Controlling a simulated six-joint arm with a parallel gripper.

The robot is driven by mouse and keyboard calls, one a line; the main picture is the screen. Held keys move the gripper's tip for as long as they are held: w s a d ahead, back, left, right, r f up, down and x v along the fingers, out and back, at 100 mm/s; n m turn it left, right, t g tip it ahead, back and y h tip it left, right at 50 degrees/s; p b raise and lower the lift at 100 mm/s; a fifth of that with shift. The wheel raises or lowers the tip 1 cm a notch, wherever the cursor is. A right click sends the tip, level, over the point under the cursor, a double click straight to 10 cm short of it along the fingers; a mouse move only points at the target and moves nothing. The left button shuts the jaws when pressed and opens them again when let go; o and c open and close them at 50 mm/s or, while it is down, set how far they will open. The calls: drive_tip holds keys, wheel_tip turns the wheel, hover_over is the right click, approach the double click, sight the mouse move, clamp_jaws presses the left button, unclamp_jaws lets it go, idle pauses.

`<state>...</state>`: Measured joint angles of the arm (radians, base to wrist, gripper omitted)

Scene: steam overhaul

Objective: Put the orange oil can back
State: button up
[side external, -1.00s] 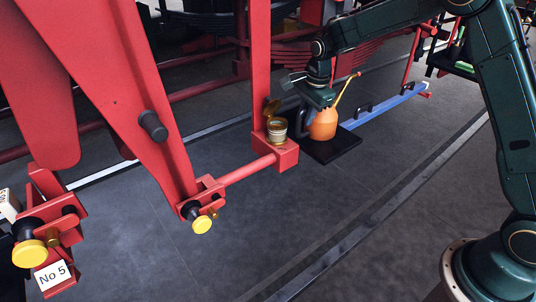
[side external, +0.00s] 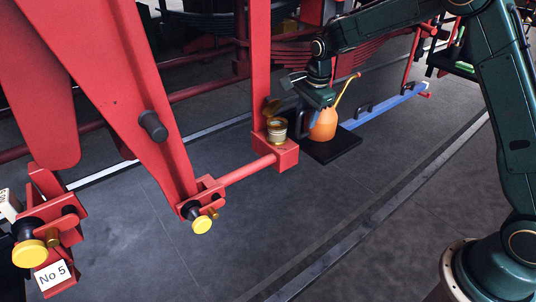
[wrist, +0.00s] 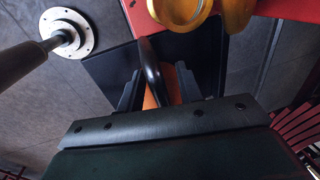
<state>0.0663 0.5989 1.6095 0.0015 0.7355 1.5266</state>
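The orange oil can (side external: 323,124), with a brass spout and a black handle, stands upright on a black square pad (side external: 330,150) on the floor. My gripper (side external: 312,103) is low over the can, at its handle side, and hides part of its top. In the wrist view, my gripper's two fingers (wrist: 160,88) are apart, with the black handle (wrist: 151,65) between them and a gap to the right of it. A strip of the orange body (wrist: 168,85) shows behind the handle. The fingers do not look closed on it.
A brass oil cup (side external: 277,128) with its lid raised sits on a red block (side external: 286,153) just left of the can. Red rods and frames stand left and behind. A blue bar (side external: 385,113) lies right of the pad. The front floor is clear.

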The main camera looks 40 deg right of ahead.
wheel_tip(320, 180, up, 12)
drive_tip(key=s, duration=0.2)
drive_tip(key=shift+s+f, duration=0.15)
drive_tip(key=shift+a, duration=0.1)
idle(0.6)
drive_tip(key=s+a+r+n+t, duration=0.1)
drive_tip(key=s+r+n, duration=0.35)
drive_tip(key=s, duration=0.45)
drive_tip(key=s+a+r+n+t, duration=0.1)
drive_tip(key=s+r+n, duration=0.2)
drive_tip(key=s+n, duration=0.35)
drive_tip(key=s+f+n, duration=0.1)
drive_tip(key=s+n, duration=0.2)
drive_tip(key=s, duration=0.6)
drive_tip(key=s+a+f+n+t, duration=0.1)
drive_tip(key=s+n, duration=0.3)
drive_tip(key=s, duration=0.5)
drive_tip(key=shift+a+f, duration=0.2)
drive_tip(key=shift+f, duration=0.55)
drive_tip(key=shift+o, duration=0.4)
drive_tip(key=shift+r, duration=0.1)
